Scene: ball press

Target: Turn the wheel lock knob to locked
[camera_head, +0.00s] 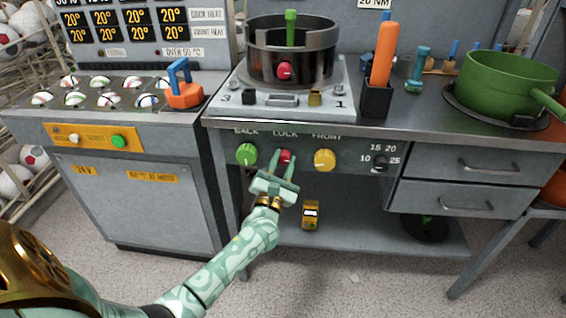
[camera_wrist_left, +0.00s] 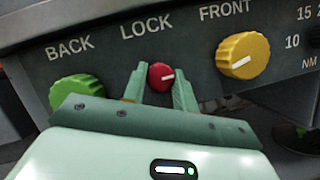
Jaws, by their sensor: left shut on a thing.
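The small red knob under the LOCK label (camera_head: 286,157) is on the front panel of the bench. The fingers also show in the wrist view (camera_wrist_left: 160,83). My right gripper is not in view.
A green BACK knob (camera_head: 247,154) is left of the lock knob and a yellow FRONT knob (camera_head: 324,160) right of it. A black dial (camera_head: 381,163) is further right. A yellow device (camera_head: 311,215) is on the lower shelf. The press ring (camera_head: 318,53) stands above.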

